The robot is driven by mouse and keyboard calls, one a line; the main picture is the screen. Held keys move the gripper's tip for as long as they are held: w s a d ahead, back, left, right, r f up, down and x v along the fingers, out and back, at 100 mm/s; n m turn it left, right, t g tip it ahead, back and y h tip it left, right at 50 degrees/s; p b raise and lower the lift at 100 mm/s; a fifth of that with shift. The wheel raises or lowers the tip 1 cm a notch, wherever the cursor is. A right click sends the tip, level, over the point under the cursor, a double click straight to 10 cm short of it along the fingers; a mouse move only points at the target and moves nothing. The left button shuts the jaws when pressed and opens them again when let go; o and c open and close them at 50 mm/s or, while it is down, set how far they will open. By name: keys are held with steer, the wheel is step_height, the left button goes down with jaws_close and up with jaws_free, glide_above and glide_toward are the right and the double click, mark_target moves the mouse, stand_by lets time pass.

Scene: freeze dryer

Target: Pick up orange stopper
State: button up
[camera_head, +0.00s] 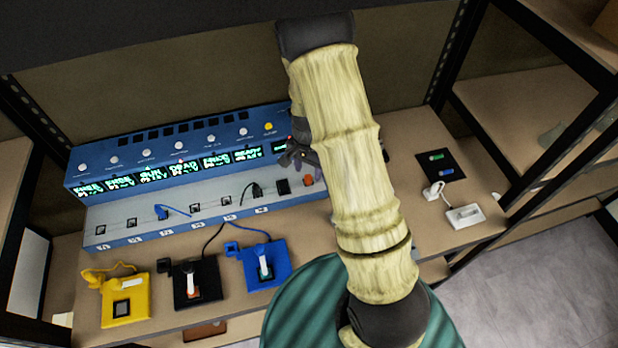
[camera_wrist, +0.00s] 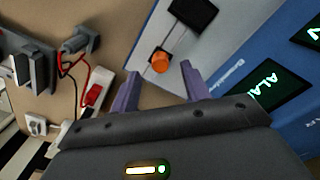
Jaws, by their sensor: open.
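The orange stopper (camera_wrist: 160,62) shows in the wrist view as a small orange cylinder on the pale front panel of the blue console. In the head view the stopper (camera_head: 307,181) sits at the right end of the console's lower row, just left of my forearm. My gripper (camera_wrist: 158,80) is open, with its two purple fingers pointing toward the stopper. The stopper appears between the finger directions, beyond the tips, and nothing is held. In the head view my gripper (camera_head: 297,156) is partly hidden by my arm, close above the stopper.
The blue console (camera_head: 180,160) has lit screens and a row of sockets. A black plug (camera_head: 282,187) sits beside the stopper. Yellow (camera_head: 125,300), black (camera_head: 197,283) and blue (camera_head: 265,265) devices stand in front. A red-switched strip (camera_wrist: 95,95) lies left in the wrist view.

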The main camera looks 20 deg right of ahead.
mark_target(308, 176)
steer(key=shift+f, duration=1.45)
jaws_close()
steer(key=shift+w+r, duration=0.1)
steer(key=shift+r, duration=0.15)
step_height(308, 176, up, 10)
steer(key=shift+f+b, duration=0.2)
steer(key=shift+b, duration=0.15)
